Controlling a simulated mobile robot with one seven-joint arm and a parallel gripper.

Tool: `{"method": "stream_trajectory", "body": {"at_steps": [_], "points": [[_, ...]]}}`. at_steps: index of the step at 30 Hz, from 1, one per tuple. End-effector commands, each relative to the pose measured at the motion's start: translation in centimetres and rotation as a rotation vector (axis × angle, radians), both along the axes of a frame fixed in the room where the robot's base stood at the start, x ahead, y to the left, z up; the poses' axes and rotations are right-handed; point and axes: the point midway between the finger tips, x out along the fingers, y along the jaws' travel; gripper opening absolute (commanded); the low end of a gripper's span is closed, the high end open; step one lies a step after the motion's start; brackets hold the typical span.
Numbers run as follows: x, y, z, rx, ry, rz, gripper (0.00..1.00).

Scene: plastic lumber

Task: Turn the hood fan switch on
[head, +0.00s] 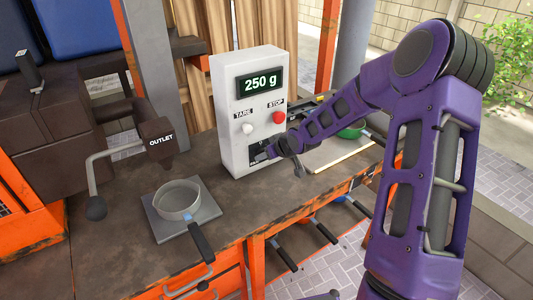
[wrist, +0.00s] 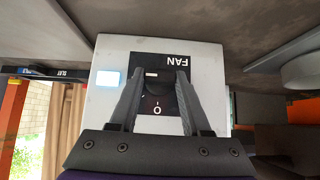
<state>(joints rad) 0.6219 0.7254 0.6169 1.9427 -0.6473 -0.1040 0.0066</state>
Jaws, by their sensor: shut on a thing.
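The fan switch sits on a black panel marked FAN (wrist: 180,61), which appears upside down in the wrist view on a white housing (wrist: 215,75). An O and a line mark show on the panel. My gripper (wrist: 163,76) has its two fingers reaching onto the panel, shut on the switch knob, with a small pale mark between the tips. In the head view, my gripper (head: 264,155) is against the lower front of the white box (head: 235,120), partly covering the black panel. Which mark the knob points at is unclear.
A round pan (head: 178,199) with a handle rests on a plate on the dark bench. A machine marked OUTLET (head: 160,141) stands left, with a lever.

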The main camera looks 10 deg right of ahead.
Motion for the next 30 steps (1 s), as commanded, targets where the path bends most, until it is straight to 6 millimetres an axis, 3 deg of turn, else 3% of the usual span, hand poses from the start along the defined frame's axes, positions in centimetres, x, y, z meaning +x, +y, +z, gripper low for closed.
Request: {"method": "stream_trajectory", "body": {"at_steps": [13, 14, 18, 30], "points": [[0.02, 0.0, -0.01, 0.007, 0.003, -0.001, 0.0], [0.02, 0.0, -0.01, 0.007, 0.003, -0.001, 0.51], [0.0, 0.0, -0.03, 0.006, 0.002, -0.001, 0.76], [-0.3, -0.2, 0.31, 0.005, 0.002, -0.001, 0.78]]}}
